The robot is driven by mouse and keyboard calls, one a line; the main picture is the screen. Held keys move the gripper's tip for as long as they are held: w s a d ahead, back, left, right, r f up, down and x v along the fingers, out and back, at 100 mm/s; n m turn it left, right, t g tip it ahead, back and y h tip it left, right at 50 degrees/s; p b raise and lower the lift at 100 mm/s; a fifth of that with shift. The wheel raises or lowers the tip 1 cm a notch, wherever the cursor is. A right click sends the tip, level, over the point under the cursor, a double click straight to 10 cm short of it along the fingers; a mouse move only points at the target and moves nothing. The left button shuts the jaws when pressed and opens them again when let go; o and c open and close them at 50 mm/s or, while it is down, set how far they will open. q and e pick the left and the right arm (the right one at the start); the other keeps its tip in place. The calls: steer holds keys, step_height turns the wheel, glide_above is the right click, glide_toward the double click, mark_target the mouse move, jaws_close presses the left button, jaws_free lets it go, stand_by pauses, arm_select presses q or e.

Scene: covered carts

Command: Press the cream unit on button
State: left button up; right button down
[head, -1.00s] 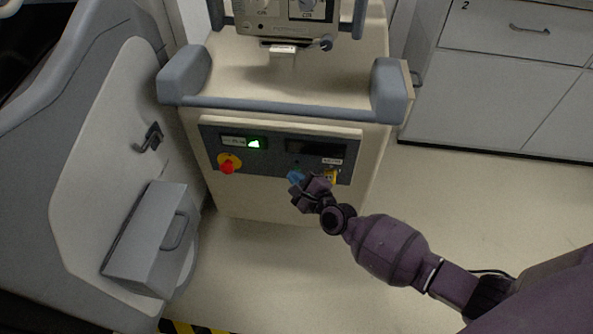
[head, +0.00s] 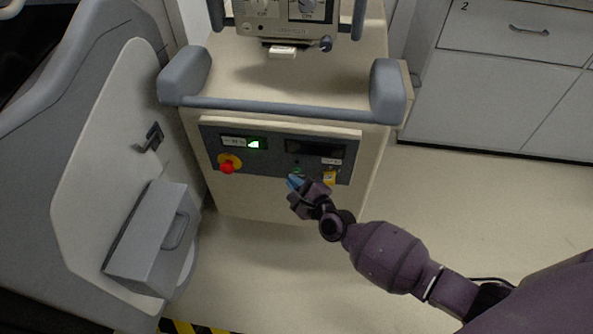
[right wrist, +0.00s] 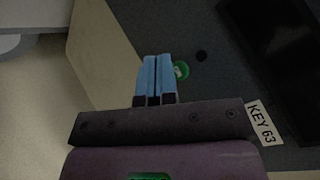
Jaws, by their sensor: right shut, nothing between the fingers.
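The cream unit (head: 285,82) stands in the middle of the head view, with a dark control panel (head: 270,160) on its front. A green round button (right wrist: 181,70) shows in the right wrist view, just right of my fingertips; in the head view the small green button (head: 297,170) sits just above them. My right gripper (head: 293,181) is shut and empty in front of the panel. Its blue fingers (right wrist: 157,76) lie side by side, and I cannot tell whether they touch the panel. A red knob (head: 227,168) on a yellow disc is at the panel's left. My left gripper is not in view.
The panel has a lit green display (head: 254,143), a dark screen (head: 315,149) and a yellow part (head: 330,178) near my gripper. A "KEY 63" label (right wrist: 264,122) shows in the wrist view. A grey machine (head: 110,180) stands left, drawers (head: 515,90) right. Floor at right is clear.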

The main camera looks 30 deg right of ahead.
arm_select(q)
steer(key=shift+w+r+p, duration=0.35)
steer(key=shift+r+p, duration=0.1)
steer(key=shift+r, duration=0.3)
arm_select(e)
steer(key=shift+s+a, duration=0.75)
steer(key=shift+s, duration=0.3)
steer(key=shift+s+a, duration=0.7)
steer(key=shift+s, duration=0.3)
